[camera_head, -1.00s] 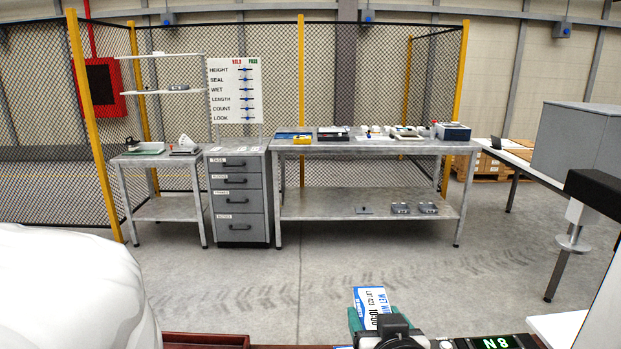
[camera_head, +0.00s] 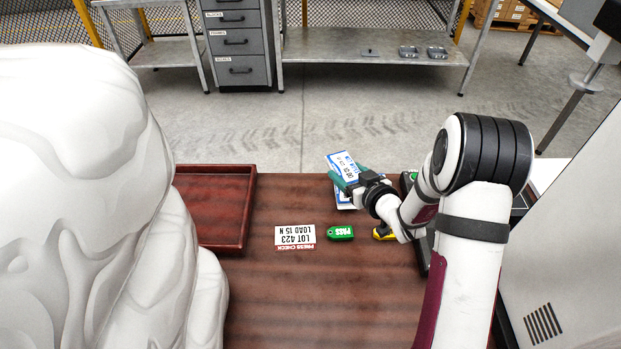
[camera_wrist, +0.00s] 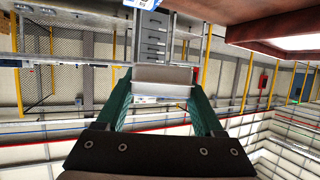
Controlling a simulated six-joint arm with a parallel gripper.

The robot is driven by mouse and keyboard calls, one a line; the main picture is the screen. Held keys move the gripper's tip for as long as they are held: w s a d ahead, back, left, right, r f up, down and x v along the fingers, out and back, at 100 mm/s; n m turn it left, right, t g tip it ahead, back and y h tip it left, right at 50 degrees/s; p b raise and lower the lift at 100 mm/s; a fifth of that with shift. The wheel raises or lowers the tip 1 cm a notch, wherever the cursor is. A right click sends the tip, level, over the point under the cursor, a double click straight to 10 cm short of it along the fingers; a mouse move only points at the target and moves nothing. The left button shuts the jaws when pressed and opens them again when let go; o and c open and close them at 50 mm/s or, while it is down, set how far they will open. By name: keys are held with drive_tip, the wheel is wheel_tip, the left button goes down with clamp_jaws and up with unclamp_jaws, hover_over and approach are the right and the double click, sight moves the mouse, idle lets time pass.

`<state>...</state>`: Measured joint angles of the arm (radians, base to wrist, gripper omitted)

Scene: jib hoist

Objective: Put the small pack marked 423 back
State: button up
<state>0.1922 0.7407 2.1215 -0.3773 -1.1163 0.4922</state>
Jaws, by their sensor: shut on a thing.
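A small white and blue pack (camera_head: 341,163) is in my gripper (camera_head: 352,180), whose green fingers are shut on it above the far edge of the brown table (camera_head: 285,290). The pack is tilted, and its print is too small to read surely now. In the wrist view the fingers (camera_wrist: 163,84) flank a pale face of the pack (camera_wrist: 163,76). Another blue and white piece (camera_head: 344,203) shows below the gripper, mostly hidden. A card (camera_head: 295,235) reading LOT 423, LOAD 15 N lies on the table, upside down to me.
An empty dark red tray (camera_head: 248,210) lies left of the card. A green PASS tag (camera_head: 341,233) and a yellow item (camera_head: 384,235) lie right of it. A large white form (camera_head: 75,190) fills the left. A grey cabinet (camera_head: 560,260) stands at right.

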drive_tip(key=w+a+f, duration=0.1)
drive_tip(key=a, duration=0.1)
drive_tip(key=w+a+f, duration=0.1)
drive_tip(key=a+f, duration=0.1)
drive_tip(key=a, duration=0.1)
drive_tip(key=w+a+f, duration=0.1)
drive_tip(key=a+f, duration=0.1)
drive_tip(key=a, duration=0.1)
drive_tip(key=shift+a, duration=0.1)
hover_over(312, 200)
wheel_tip(312, 200, down, 4)
drive_tip(key=shift+a+f, duration=0.1)
drive_tip(key=shift+f, duration=0.15)
drive_tip(key=shift+s+f, duration=0.1)
drive_tip(key=shift+f, duration=0.45)
drive_tip(key=o, duration=1.5)
